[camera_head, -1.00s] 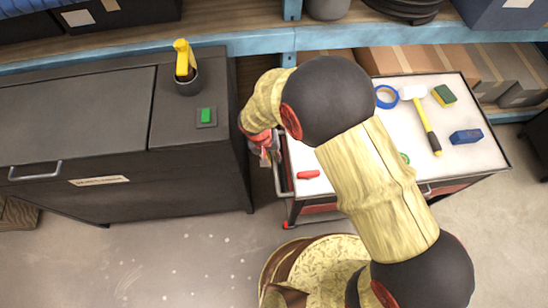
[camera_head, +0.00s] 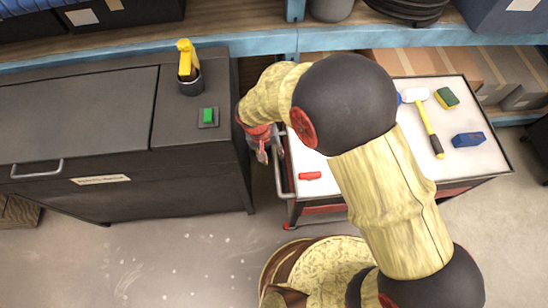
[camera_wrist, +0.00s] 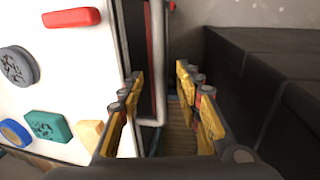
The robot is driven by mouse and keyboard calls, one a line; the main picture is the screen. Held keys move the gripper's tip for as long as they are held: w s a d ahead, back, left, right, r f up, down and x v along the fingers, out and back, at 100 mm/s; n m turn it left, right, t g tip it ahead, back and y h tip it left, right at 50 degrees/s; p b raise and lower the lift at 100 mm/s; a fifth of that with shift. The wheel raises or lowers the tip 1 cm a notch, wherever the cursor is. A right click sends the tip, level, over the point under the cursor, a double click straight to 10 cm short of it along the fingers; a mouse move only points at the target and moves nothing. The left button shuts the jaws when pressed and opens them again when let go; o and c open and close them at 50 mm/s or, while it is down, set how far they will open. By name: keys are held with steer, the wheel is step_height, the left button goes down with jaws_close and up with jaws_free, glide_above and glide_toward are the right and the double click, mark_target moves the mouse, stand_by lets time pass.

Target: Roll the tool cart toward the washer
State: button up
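The tool cart (camera_head: 485,168) has a white top, dark rim and red drawers. It stands right of the dark washer (camera_head: 75,115), with a narrow gap between them. Its grey side handle (camera_head: 280,178) faces the washer. My gripper (camera_head: 262,148) is at this handle, in the gap, partly hidden by my arm. In the wrist view my gripper (camera_wrist: 162,100) is open, with yellow-padded fingers apart. The cart's handle bar (camera_wrist: 157,60) runs between them, nearer the left finger; I cannot tell whether they touch. The washer's dark side (camera_wrist: 255,80) is close on the right.
On the cart lie a red piece (camera_head: 310,175), a hammer (camera_head: 428,122), a sponge (camera_head: 447,97) and a blue block (camera_head: 468,139). Shelving (camera_head: 250,43) runs behind.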

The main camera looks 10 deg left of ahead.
step_height(320, 180, up, 8)
steer(key=a, duration=0.1)
steer(key=shift+s+a+f, duration=0.2)
steer(key=shift+s+f, duration=0.05)
